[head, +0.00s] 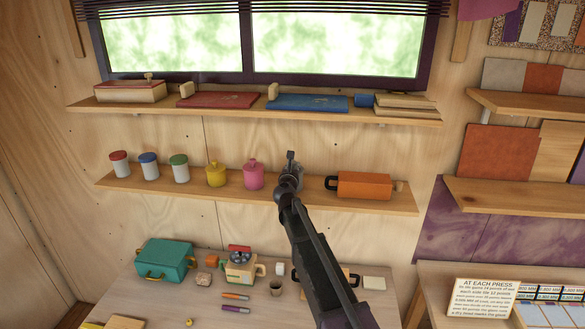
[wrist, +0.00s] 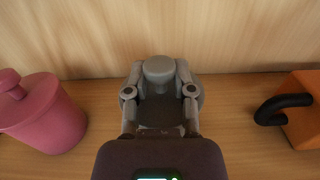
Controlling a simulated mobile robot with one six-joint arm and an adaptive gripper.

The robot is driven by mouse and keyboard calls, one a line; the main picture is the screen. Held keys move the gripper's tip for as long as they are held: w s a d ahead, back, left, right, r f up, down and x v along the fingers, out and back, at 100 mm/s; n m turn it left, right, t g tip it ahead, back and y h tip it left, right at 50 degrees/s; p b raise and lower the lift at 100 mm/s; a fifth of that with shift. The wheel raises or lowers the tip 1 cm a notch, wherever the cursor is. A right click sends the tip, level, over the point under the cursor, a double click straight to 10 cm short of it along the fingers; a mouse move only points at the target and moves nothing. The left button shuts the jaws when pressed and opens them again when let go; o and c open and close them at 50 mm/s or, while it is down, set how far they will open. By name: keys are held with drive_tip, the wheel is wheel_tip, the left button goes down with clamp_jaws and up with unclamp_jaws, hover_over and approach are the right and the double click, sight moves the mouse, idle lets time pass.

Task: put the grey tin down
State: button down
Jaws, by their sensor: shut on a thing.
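The grey tin (wrist: 158,71), with a round knob on its lid, is between the two fingers of my gripper (wrist: 160,88) in the wrist view. My gripper is shut on it. In the head view my gripper (head: 290,172) is at the middle shelf (head: 225,191), and my arm hides most of the tin (head: 299,174). The tin is upright over the shelf, close to the back wall. I cannot tell whether its base touches the board. The pink tin (wrist: 40,112) is to its left and the orange box (wrist: 304,105) with a black handle is to its right, both apart from it.
The pink tin (head: 254,174), a yellow tin (head: 216,174) and several lidded jars stand left along the shelf. The orange box (head: 364,185) fills its right part. Books lie on the upper shelf (head: 240,111). A cluttered table (head: 120,298) is below.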

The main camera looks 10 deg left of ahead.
drive_tip(key=shift+f, duration=0.15)
drive_tip(key=shift+c, duration=2.3)
unclamp_jaws()
drive_tip(key=shift+s, duration=0.15)
drive_tip(key=s, duration=1.1)
drive_tip(key=shift+s+a, duration=0.25)
drive_tip(key=shift+s, duration=0.1)
